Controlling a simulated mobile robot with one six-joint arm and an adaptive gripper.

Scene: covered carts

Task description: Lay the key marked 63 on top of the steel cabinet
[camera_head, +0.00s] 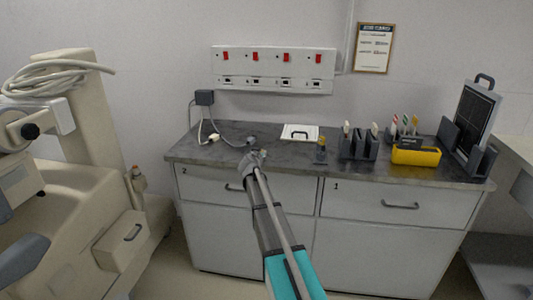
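No key marked 63 can be made out in the head view; any such marking is too small to read. A low cabinet (390,247) with pale drawer fronts numbered 2 and 1 and a dark grey top (225,147) stands against the wall. I cannot tell if this is the steel cabinet. My arm reaches up from the bottom middle. My gripper (252,158) is at the front part of the cabinet top, left of centre. It is small and seen from behind, so its fingers and anything between them are unclear.
On the top stand a charger with cable (204,98), a white clipboard-like item (299,132), a small yellowish item (321,151), dark holders (359,144), a yellow bin (415,156) and a dark panel (476,113). A beige machine (85,190) stands left. Red switches (286,57) are above.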

